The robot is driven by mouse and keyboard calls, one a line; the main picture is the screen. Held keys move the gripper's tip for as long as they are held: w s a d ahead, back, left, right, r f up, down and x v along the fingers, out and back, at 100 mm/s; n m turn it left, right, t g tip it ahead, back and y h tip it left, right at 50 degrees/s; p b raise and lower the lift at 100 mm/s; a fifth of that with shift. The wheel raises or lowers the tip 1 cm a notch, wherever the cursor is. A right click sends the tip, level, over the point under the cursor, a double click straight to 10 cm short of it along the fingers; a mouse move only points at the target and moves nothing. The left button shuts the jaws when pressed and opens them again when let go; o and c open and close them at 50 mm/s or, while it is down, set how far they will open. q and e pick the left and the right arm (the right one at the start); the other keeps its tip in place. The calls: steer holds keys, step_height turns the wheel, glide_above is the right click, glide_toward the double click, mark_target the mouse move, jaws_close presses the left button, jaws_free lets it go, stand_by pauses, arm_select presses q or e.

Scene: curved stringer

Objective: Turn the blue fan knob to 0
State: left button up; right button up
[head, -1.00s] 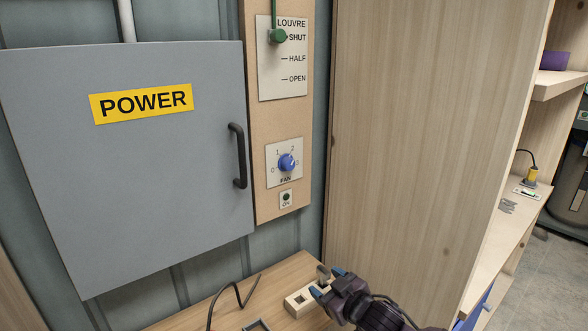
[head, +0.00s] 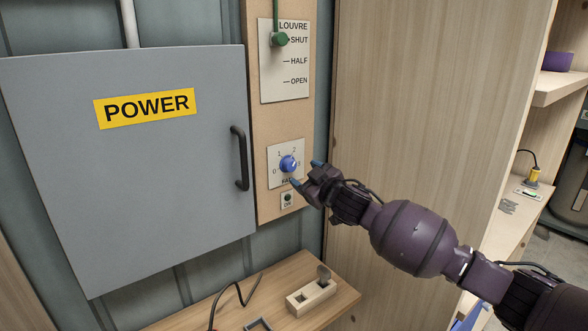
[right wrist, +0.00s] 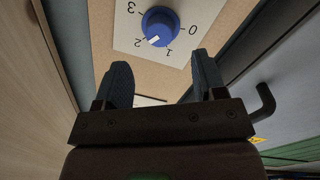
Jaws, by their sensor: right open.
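The blue fan knob (head: 288,163) sits on a pale plate (head: 273,180) marked 0 to 3, on the wooden strip right of the power box. In the right wrist view, the knob (right wrist: 160,22) has a white mark that points between 1 and 2; I cannot tell its exact setting. My right gripper (head: 305,173) is open and empty, just right of and below the knob in the head view. In the right wrist view, its two fingers (right wrist: 163,80) are spread, with the knob beyond their tips and apart from them. My left gripper is out of view.
The grey power box (head: 150,190) with its dark handle (head: 239,158) stands left of the knob. The louvre lever (head: 280,39) is above at SHUT, and a small ON button (head: 287,198) is below. A wooden panel (head: 420,100) rises on the right. A switch block (head: 311,297) lies on the shelf below.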

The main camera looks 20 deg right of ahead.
mark_target(292, 167)
steer(key=x, duration=0.4)
steer(key=shift+w, duration=0.4)
steer(key=shift+w+a, duration=0.25)
steer(key=shift+w, duration=0.4)
steer(key=shift+c, duration=0.5)
steer(key=c, duration=0.8)
